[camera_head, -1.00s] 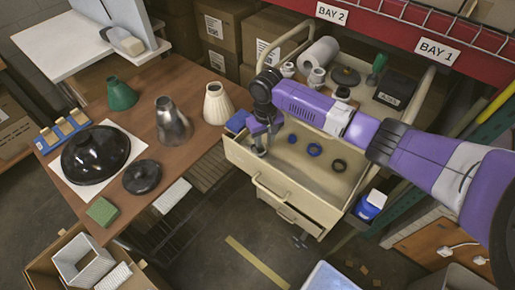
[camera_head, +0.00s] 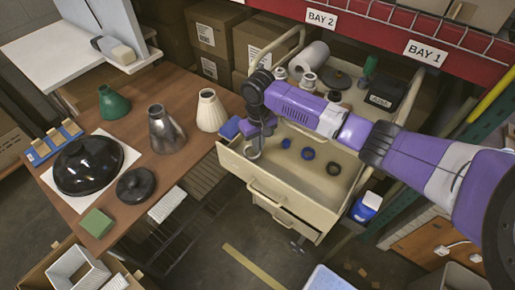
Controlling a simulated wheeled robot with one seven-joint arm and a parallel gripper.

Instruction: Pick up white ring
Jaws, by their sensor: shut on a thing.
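My gripper (camera_head: 254,150) points down into the left end of the open cream drawer (camera_head: 270,175). It is shut on a small pale thing low in the drawer, which I take to be the white ring. The fingers hide most of it, and its shape is too small to make out.
The cart top behind holds white fittings (camera_head: 308,81), a paper roll (camera_head: 309,57) and a black box (camera_head: 385,92). The wooden table (camera_head: 180,170) at left carries lamp shades, including a cream one (camera_head: 211,110). A blue block (camera_head: 229,128) is near the drawer's left corner.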

